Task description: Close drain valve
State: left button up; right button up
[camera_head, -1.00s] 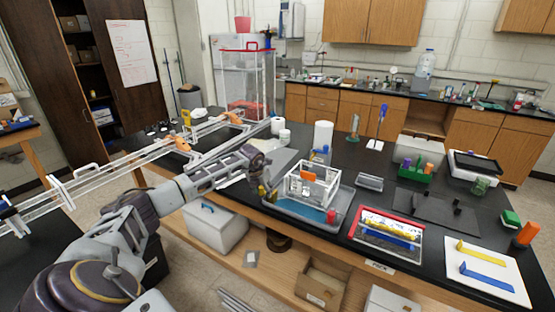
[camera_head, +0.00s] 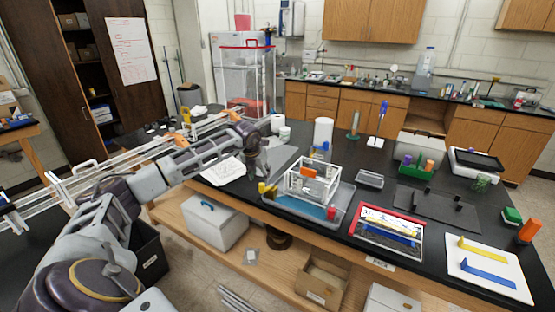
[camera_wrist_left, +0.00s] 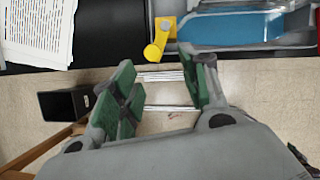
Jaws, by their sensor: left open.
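The drain valve's yellow handle (camera_head: 265,188) is at the left end of the grey tray (camera_head: 344,205), close to the bench's front edge. In the left wrist view the yellow handle (camera_wrist_left: 155,51) is near the top centre, slanting out past the bench edge, next to the blue tray floor (camera_wrist_left: 228,30). My left gripper (camera_head: 256,170) hangs just above and left of the handle in the head view. In the wrist view its green-padded fingers (camera_wrist_left: 165,88) are wide apart and empty, with the handle beyond and between them, not visibly touched. My right gripper is out of view.
A clear box frame (camera_head: 313,182) stands in the tray. A printed sheet (camera_head: 222,170) lies left of my gripper. A red-rimmed tray (camera_head: 390,230) is to the right. A lower shelf holds a grey box (camera_head: 214,224) and a cardboard box (camera_head: 324,280).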

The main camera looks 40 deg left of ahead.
pick_arm(q)
jog(key=w+d+r+m+t+h, duration=0.2)
jog(key=w+d+r+t+h, duration=0.1)
jog(key=r, duration=0.4)
jog(key=shift+w+d+r+b, duration=0.35)
jog(key=shift+w+d, duration=0.3)
jog(key=shift+d, duration=0.7)
